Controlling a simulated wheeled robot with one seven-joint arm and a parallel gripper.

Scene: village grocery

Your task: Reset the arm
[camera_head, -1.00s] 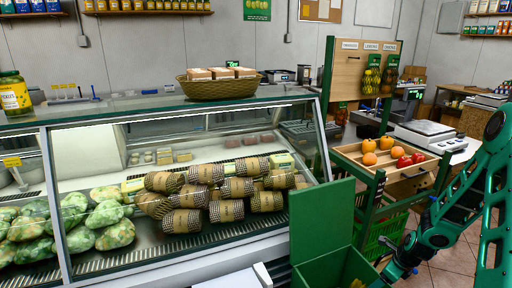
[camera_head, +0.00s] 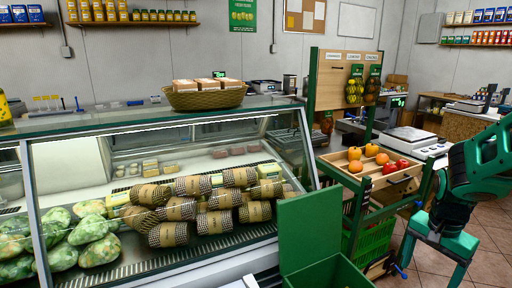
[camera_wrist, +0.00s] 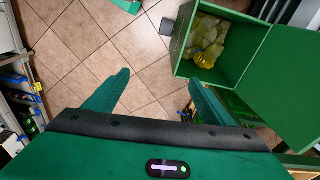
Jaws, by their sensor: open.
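My gripper (camera_head: 433,262) hangs at the right of the head view, pointing down, its two fingers spread. In the wrist view its fingers (camera_wrist: 158,80) are apart with only floor tiles between them. Nothing is held. The arm above it is bent at the right edge of the head view.
A green bin (camera_head: 325,272) with a raised lid stands left of my gripper; in the wrist view pale and yellow items (camera_wrist: 207,40) lie in it. A produce stand (camera_head: 372,180) with oranges and red fruit is behind. A glass deli counter (camera_head: 150,270) fills the left. Tiled floor (camera_wrist: 75,45) is open below.

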